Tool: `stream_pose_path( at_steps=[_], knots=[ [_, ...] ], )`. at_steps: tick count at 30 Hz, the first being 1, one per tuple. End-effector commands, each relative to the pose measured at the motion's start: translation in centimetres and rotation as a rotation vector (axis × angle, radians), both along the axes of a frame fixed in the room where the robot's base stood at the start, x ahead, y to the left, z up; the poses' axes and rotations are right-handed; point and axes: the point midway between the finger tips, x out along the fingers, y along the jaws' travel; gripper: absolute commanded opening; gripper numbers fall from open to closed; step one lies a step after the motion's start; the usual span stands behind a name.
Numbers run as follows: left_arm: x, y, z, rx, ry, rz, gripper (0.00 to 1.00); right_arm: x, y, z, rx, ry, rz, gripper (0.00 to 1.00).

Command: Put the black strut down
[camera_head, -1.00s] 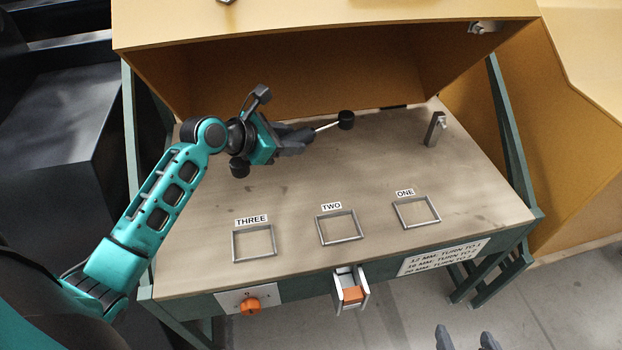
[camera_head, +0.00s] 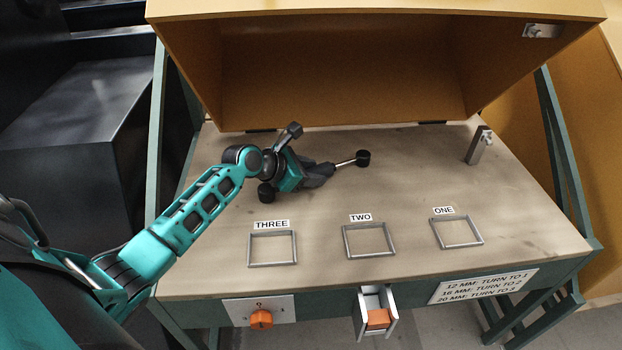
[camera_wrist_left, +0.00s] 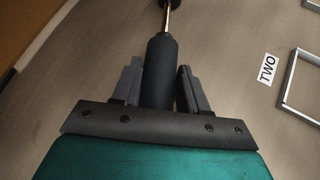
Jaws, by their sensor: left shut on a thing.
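The black strut (camera_head: 363,158) is in my left gripper (camera_head: 322,172), over the rear middle of the workbench. Its thin metal rod and round black end point right, away from the gripper. The strut's rear end is hidden by the gripper. My right gripper is out of view.
Three metal frames labelled THREE (camera_head: 272,264), TWO (camera_head: 369,254) and ONE (camera_head: 457,245) lie empty along the bench (camera_head: 330,275) front. A metal post (camera_head: 478,147) stands at right. A yellow hood (camera_head: 340,75) overhangs the back. A drawer (camera_head: 362,318) juts out below, right of an orange knob (camera_head: 262,319).

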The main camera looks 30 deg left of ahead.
Motion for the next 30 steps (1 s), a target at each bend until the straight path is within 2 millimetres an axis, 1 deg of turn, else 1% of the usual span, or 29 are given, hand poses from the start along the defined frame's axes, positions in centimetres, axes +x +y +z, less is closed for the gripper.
stream_pose_path(
  at_steps=[1, 6, 7, 10, 17, 20, 23, 30],
  knots=[
    [0.1, 0.1, -0.4, 0.001, -0.005, 0.0, 0.0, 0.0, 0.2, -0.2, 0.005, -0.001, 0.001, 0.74],
    [0.1, 0.1, -0.3, 0.001, -0.004, 0.001, 0.0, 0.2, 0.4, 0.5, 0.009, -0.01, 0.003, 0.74],
    [0.0, 0.0, -0.4, 0.001, -0.002, 0.0, 0.44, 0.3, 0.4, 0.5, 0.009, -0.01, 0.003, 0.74],
    [0.0, 0.0, -0.4, 0.001, -0.002, 0.0, 0.54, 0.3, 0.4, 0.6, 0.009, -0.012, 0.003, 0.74],
    [0.0, 0.0, -0.3, 0.001, -0.002, 0.0, 0.54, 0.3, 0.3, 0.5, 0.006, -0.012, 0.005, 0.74],
    [-0.4, 0.2, 0.0, 0.0, -0.001, 0.001, 0.54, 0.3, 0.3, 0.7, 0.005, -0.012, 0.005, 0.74],
    [-1.3, 0.6, 0.9, 0.0, -0.001, 0.001, 0.54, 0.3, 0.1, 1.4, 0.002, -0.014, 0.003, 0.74],
    [-5.2, 2.1, 4.0, 0.002, 0.0, 0.0, 0.54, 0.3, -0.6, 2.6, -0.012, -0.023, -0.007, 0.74]
  ],
)
